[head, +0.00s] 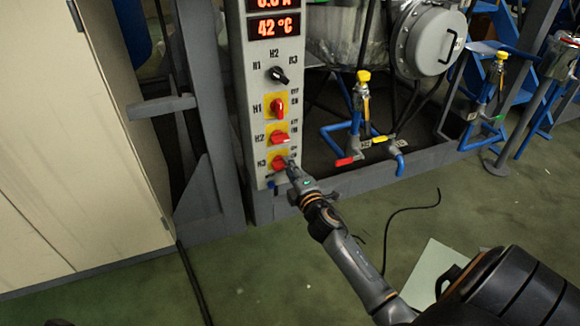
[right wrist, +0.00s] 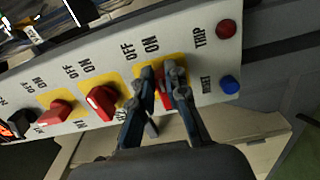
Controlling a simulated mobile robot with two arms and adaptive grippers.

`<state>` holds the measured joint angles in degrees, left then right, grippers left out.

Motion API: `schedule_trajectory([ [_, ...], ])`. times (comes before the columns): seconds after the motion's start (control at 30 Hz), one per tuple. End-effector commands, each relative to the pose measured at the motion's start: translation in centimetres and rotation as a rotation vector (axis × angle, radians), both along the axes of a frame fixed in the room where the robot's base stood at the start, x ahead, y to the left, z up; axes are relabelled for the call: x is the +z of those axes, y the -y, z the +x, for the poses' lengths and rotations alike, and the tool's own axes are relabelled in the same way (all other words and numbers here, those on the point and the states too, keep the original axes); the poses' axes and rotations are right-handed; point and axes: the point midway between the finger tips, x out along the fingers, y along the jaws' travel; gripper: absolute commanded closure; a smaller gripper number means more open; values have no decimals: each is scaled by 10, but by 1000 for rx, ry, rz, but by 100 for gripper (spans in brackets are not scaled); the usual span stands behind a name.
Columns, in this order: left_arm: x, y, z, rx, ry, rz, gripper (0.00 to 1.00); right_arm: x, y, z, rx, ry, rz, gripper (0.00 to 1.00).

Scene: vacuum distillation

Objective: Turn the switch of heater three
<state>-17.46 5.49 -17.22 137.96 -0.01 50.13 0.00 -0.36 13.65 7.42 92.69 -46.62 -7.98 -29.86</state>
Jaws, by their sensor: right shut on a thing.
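The heater three switch (head: 277,162), a red knob on a yellow plate labelled H3, is the lowest of the three red switches on the grey control panel (head: 262,100). My right gripper (head: 291,163) reaches it from the lower right. In the right wrist view, its two fingers (right wrist: 163,77) are shut on the red knob (right wrist: 164,99), one on each side. The fingers hide part of the knob, so its exact angle is unclear. My left gripper is not in view.
The H2 switch (head: 279,138) and H1 switch (head: 278,107) are just above, with a black selector (head: 278,75) higher up. A red TRIP button (right wrist: 226,29) and a blue RESET button (right wrist: 230,84) lie close to the fingers. Valves on blue pipes (head: 358,120) stand right.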

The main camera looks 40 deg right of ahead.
Motion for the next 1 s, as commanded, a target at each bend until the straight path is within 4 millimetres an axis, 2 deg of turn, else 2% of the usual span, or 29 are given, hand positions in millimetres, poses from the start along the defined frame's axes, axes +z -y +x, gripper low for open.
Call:
schedule_trajectory([
  [0.47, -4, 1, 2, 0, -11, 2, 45, -2, 0, 0, -1, 1, 16, 100],
  [0.5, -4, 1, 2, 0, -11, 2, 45, -2, 0, 0, -1, 1, 16, 80],
  [0.6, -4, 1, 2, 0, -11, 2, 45, -2, 0, 0, -1, 1, 15, 63],
  [0.87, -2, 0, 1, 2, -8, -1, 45, -1, 0, 0, 0, 2, 13, 63],
  [1.0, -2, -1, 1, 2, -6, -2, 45, -2, -2, -8, 0, 1, 13, 63],
])
